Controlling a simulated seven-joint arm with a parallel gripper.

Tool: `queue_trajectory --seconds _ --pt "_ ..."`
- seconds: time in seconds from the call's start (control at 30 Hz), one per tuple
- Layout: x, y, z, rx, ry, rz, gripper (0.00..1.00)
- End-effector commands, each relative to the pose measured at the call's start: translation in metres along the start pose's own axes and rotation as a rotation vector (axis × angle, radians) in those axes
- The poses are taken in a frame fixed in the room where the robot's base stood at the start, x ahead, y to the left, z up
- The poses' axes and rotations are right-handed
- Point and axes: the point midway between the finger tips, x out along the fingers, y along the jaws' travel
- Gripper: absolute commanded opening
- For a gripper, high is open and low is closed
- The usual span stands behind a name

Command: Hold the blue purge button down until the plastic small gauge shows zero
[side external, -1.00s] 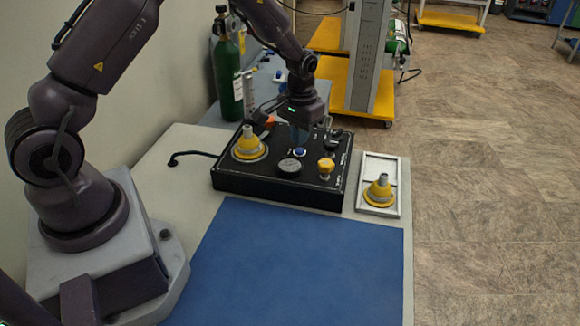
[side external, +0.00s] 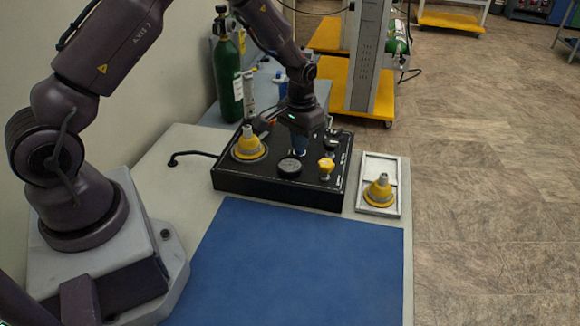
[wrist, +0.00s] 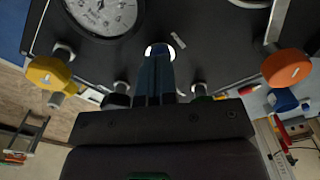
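The black panel box (side external: 275,195) sits on the bench. In the wrist view, my gripper's blue fingers (wrist: 157,58) are together, with their tips over the white ring (wrist: 160,48) of the button. The blue button itself is hidden beneath them, so I cannot tell how far down it is. In the side view my gripper (side external: 299,151) points straight down at the panel behind the round gauge (side external: 289,168). The gauge's white dial (wrist: 103,12) is cut off at the top of the wrist view. I cannot read its value reliably.
A yellow knob (side external: 326,168) is right of the gauge, and an orange knob (wrist: 287,68) is across the panel. Another (side external: 379,190) sits in a white tray (side external: 364,205). The blue mat (side external: 300,260) is clear.

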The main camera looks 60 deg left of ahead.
Motion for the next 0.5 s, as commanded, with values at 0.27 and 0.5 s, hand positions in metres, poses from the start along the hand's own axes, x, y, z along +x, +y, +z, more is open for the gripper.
queue_trajectory --seconds 0.27,0.5 --pt "0.0056 0.0 -0.0002 0.0 0.001 0.0 0.0" --pt "0.0106 0.0 -0.0001 0.0 0.001 0.0 0.0"
